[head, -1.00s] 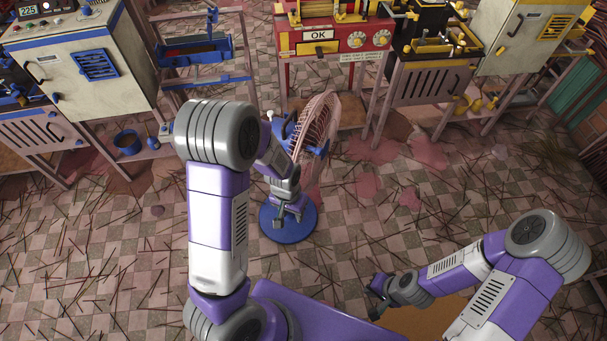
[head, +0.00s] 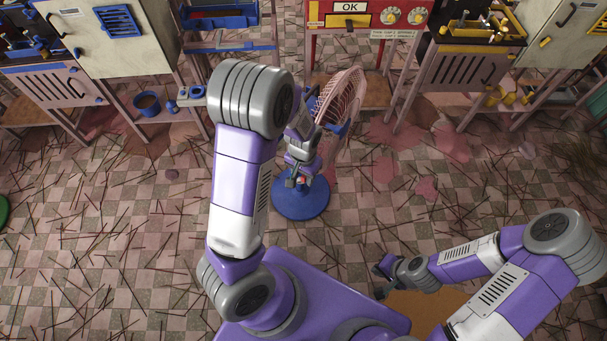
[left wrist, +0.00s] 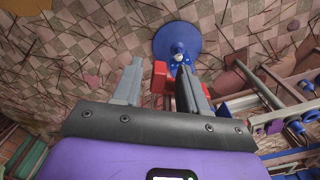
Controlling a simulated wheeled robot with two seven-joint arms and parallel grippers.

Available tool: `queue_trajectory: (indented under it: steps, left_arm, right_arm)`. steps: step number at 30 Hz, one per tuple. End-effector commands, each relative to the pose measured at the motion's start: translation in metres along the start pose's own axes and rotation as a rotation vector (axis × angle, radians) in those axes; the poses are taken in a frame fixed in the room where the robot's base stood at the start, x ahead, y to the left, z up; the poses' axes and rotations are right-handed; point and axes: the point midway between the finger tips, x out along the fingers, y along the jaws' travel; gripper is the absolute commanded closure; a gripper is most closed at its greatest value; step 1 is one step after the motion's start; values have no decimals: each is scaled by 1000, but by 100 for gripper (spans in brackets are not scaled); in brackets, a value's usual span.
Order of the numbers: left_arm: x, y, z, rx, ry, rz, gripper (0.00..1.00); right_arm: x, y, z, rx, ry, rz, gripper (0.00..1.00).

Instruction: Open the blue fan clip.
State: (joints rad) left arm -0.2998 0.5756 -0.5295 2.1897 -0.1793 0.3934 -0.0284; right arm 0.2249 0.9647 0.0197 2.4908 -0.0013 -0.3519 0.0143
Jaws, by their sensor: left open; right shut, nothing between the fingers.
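A fan stands on the floor with a round blue base (head: 301,203) and a pink wire cage (head: 343,92). A blue part (head: 343,128) shows at the cage's side; I cannot tell whether it is the clip. My left gripper (head: 297,183) is in front of the fan, above the base, and hides part of its stand. In the left wrist view, my left gripper (left wrist: 159,68) is open, with a red part (left wrist: 160,79) showing between its fingers; contact is unclear. The blue base (left wrist: 177,42) lies beyond the fingertips. My right gripper (head: 383,284) is shut and empty, away from the fan.
A red machine (head: 368,18) marked OK stands behind the fan. A pale cabinet (head: 110,45) and a blue tray (head: 218,18) are at the back left, a yellow-trimmed stand (head: 470,70) at the back right.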

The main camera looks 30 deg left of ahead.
Motion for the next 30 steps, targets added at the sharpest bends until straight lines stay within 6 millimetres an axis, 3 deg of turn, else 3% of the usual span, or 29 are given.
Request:
queue_trajectory:
  steps: [3,12,30]
  left_arm:
    - [0,0,0,0,0,0,57]
    - [0,0,0,0,0,0,100]
    - [-1,2,3,86,1,1,100]
  right_arm:
    - [0,0,0,0,0,0,100]
    - [0,0,0,0,1,0,100]
    - [-2,-1,0,0,0,0,100]
